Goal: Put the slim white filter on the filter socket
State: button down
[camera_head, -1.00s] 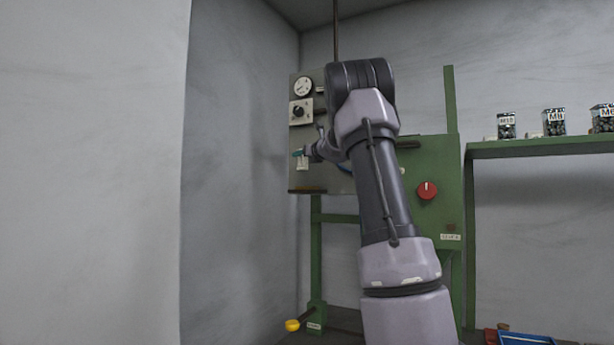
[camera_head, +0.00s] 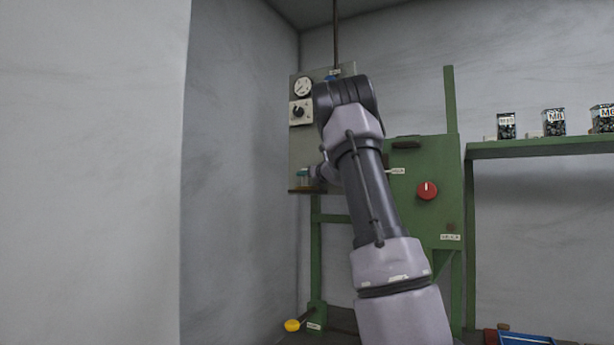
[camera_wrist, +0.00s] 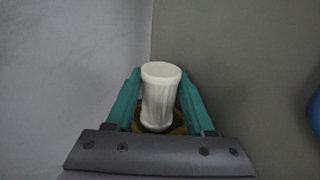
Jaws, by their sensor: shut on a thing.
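The slim white filter (camera_wrist: 160,95) stands between the teal fingers of my gripper (camera_wrist: 160,108) in the wrist view, and the fingers are shut on it. A brownish, ring-like part (camera_wrist: 178,124) shows behind the filter's lower end. It may be the filter socket, but the filter hides most of it, and I cannot tell whether they touch. In the head view my gripper (camera_head: 303,174) is at the lower left of the grey panel (camera_head: 302,140), with its teal tip just above a small brown ledge at the panel's bottom edge.
The panel carries a round gauge (camera_head: 303,87) and a black knob (camera_head: 299,111). A green machine cabinet (camera_head: 432,200) with a red knob (camera_head: 427,190) stands to the right. A wall closes off the left side. A shelf (camera_head: 540,147) with several jars is at the right.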

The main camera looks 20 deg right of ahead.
jog(key=shift+c, duration=1.3)
grip_release()
jog(key=shift+f, duration=0.15)
